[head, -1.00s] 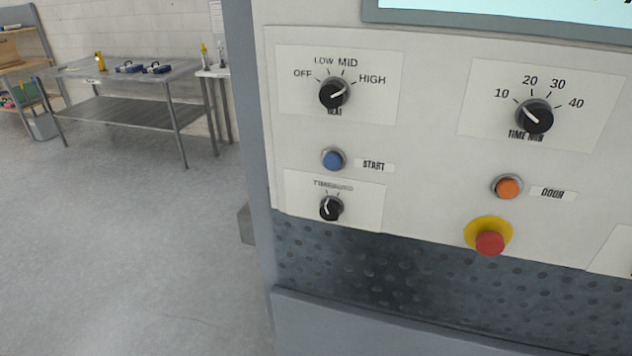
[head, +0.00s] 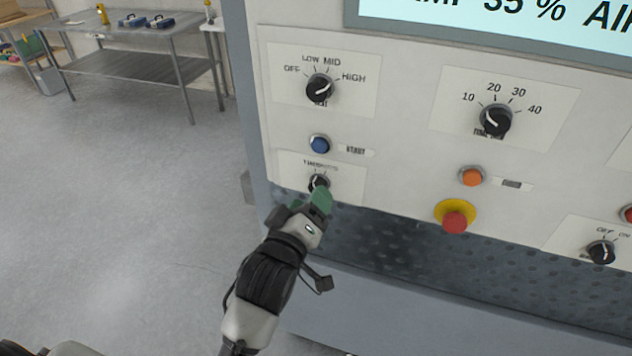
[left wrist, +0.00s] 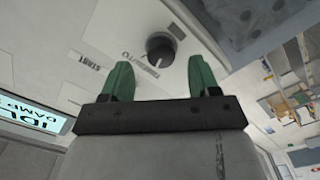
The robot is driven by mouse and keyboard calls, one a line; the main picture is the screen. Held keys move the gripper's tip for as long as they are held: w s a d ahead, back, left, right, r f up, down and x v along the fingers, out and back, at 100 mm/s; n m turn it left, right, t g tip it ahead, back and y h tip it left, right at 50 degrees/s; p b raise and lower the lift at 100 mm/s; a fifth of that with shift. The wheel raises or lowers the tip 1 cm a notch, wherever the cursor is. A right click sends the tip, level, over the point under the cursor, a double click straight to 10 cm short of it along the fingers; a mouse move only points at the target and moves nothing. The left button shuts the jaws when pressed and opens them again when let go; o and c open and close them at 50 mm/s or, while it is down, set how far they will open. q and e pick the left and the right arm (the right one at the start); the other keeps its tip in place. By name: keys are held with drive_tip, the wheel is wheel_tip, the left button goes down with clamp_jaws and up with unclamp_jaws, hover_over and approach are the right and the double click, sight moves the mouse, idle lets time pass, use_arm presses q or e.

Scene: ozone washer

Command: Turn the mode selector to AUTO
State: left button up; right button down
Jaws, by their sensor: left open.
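The mode selector (head: 319,182) is a small black knob on a white plate at the lower left of the panel, below the blue START button. Its plate lettering is blurred in the head view; in the left wrist view, text ending in "AUTO" is partly readable beside the knob (left wrist: 161,47). My left gripper (head: 322,200) has green fingertips and is at the lower edge of the knob, partly overlapping it. In the left wrist view the two fingers (left wrist: 160,80) are apart with nothing between them, and the knob lies beyond their tips. Contact cannot be told. My right gripper is not in view.
Close by are the blue START button (head: 319,144), the heat knob (head: 320,88), the time knob (head: 495,119), the orange DOOR button (head: 471,176) and the red emergency stop (head: 454,220). Another knob (head: 601,252) is at lower right. A metal table (head: 130,64) stands far left.

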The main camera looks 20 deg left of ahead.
use_arm(q)
drive_tip(key=w+p, duration=0.1)
drive_tip(key=w, duration=0.2)
drive_tip(key=shift+w, duration=0.35)
drive_tip(key=c, duration=0.9)
